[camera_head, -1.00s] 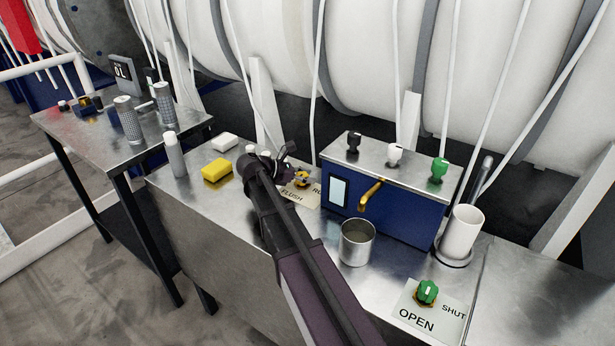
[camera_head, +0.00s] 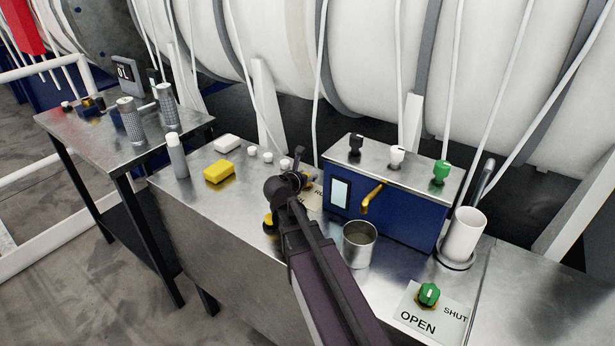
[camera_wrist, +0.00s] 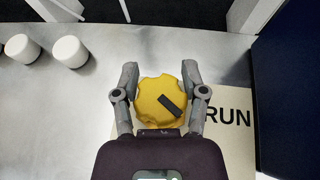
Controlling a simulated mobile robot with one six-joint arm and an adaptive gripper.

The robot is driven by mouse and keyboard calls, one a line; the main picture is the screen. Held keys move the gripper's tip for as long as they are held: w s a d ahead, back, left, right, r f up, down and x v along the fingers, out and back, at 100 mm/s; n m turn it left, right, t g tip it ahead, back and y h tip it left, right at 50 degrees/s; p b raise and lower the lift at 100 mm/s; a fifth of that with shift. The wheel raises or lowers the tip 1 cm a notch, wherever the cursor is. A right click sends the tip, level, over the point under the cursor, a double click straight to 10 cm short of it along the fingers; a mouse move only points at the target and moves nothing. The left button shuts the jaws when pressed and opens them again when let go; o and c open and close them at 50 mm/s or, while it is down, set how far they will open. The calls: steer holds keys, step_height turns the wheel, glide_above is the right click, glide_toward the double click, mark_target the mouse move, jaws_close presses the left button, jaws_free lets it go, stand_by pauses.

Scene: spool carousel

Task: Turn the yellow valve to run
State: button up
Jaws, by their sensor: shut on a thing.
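The yellow valve (camera_wrist: 160,100) is a round, lobed knob with a black pointer bar slanting from upper left to lower right in the wrist view. My gripper (camera_wrist: 159,76) is shut on it, one finger at its left side and one at its right. The plate (camera_wrist: 232,150) under the valve shows RUN to the right of the knob; its other word is hidden. In the head view my gripper (camera_head: 299,177) and arm hide nearly all of the valve, while part of the plate (camera_head: 315,197) shows beside them.
A blue dispenser box (camera_head: 390,212) with a brass spout stands close right of my gripper, a metal cup (camera_head: 359,245) in front. A yellow sponge (camera_head: 219,172) and white caps (camera_head: 267,157) lie to the left. A green knob (camera_head: 428,294) sits at the front right.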

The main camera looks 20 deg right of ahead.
steer(key=shift+a+n+t+y, duration=0.2)
steer(key=shift+n+t+y, duration=1.2)
steer(key=shift+n+y, duration=0.55)
steer(key=shift+w+a+n+t+y, duration=0.15)
steer(key=shift+n+t+y, duration=0.25)
steer(key=shift+n+y, duration=0.55)
steer(key=o, duration=1)
steer(key=shift+m+g+h, duration=0.7)
steer(key=shift+m+h, duration=0.8)
steer(key=shift+h, duration=0.1)
